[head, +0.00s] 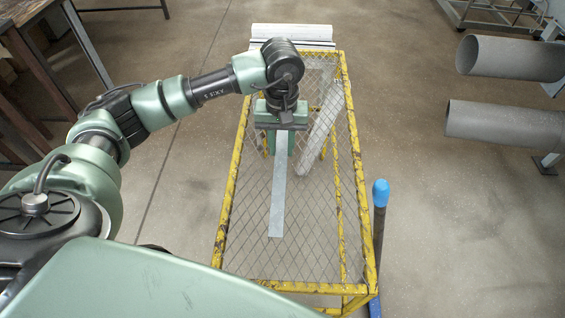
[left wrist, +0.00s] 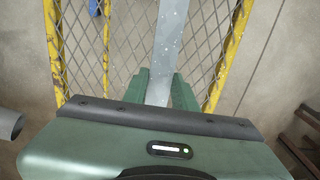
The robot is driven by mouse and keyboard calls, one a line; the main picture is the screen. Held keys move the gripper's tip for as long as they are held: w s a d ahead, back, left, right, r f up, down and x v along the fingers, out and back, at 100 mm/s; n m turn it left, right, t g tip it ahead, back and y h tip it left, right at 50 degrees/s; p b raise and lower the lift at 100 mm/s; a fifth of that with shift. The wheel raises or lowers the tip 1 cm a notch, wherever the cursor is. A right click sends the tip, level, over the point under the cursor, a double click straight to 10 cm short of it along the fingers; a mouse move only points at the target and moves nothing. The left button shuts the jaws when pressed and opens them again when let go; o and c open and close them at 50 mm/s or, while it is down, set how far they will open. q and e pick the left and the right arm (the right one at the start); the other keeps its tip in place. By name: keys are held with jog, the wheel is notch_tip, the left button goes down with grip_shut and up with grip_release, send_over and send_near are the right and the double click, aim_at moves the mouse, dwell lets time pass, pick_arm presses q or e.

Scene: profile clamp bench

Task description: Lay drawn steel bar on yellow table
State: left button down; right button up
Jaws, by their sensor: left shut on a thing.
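The drawn steel bar (head: 278,195) is a flat grey strip over the wire-mesh top of the yellow table (head: 362,205). My left gripper (head: 279,142) is shut on the bar's far end, over the middle of the table. The bar's free end points toward the near edge. In the left wrist view the bar (left wrist: 168,45) runs up from between the green fingers (left wrist: 158,88), with the table's yellow rail (left wrist: 228,60) beside it. I cannot tell whether the bar touches the mesh. The gripped end is partly hidden. My right gripper is not in view.
A pale long piece (head: 322,125) shows at the table's far right; its height is unclear. White lengths (head: 292,36) lie beyond the table. A blue-capped post (head: 380,195) stands close to its right side. Grey pipes (head: 505,122) stick in from the right. The near mesh is clear.

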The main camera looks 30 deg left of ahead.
aim_at(282, 149)
pick_arm(q)
notch_tip(282, 149, down, 4)
notch_tip(282, 149, down, 4)
jog(key=shift+f+p, duration=0.15)
jog(key=shift+p, duration=0.25)
jog(key=shift+f, duration=0.2)
jog(key=c, duration=1.1)
grip_release()
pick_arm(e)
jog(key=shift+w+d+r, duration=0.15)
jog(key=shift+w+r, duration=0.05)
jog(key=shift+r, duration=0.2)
